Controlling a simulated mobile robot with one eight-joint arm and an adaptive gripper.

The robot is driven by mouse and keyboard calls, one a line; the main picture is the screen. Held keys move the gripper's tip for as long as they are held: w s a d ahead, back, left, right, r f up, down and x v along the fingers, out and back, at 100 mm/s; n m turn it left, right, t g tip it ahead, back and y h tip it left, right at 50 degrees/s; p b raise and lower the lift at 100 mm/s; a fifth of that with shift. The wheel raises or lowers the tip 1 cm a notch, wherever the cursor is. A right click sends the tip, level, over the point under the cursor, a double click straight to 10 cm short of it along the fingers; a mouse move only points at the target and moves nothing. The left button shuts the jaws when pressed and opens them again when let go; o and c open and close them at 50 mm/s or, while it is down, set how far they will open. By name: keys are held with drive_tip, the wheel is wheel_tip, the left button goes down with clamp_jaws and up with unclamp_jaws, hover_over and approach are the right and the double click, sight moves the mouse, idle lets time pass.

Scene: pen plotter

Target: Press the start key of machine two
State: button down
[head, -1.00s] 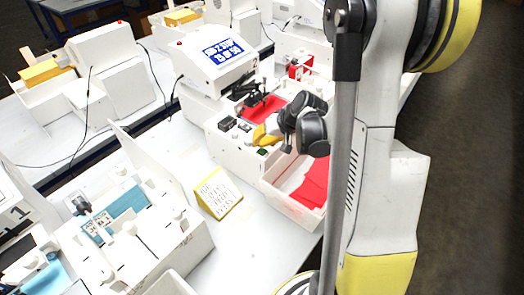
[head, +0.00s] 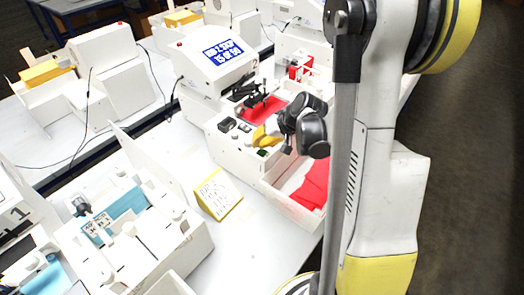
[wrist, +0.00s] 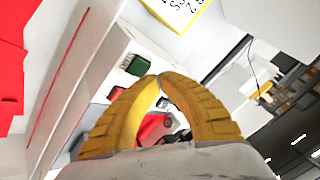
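Machine two (head: 213,84) is the white plotter marked "2", with a red sheet on its bed and a blue lit display (head: 222,52). On its front ledge are two dark keys, one at the left (head: 226,125) and one beside it (head: 244,127). A green key (head: 262,152) is at the ledge's front right; it also shows in the wrist view (wrist: 136,65). My gripper (wrist: 160,77) has its yellow fingertips together, empty. In the head view my gripper (head: 264,135) is over the ledge, close to the green key. Whether it touches the key I cannot tell.
A tray of red sheets (head: 313,188) adjoins the machine's right front. A yellow-edged sign (head: 218,194) stands on the table before it. Machine one (head: 150,240), with blue sheets, is at the lower left.

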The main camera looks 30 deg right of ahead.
sight(259, 150)
drive_tip(key=shift+f, duration=0.2)
drive_tip(key=shift+f+b, duration=0.3)
drive_tip(key=shift+b, duration=0.25)
drive_tip(key=shift+f+b, duration=0.35)
drive_tip(key=shift+b, duration=0.1)
drive_tip(key=shift+r, duration=0.1)
idle(0.6)
drive_tip(key=shift+r+p, duration=0.55)
drive_tip(key=shift+r, duration=0.2)
wheel_tip(259, 150, up, 5)
drive_tip(key=p, duration=0.3)
drive_tip(key=shift+p, duration=0.3)
idle(0.5)
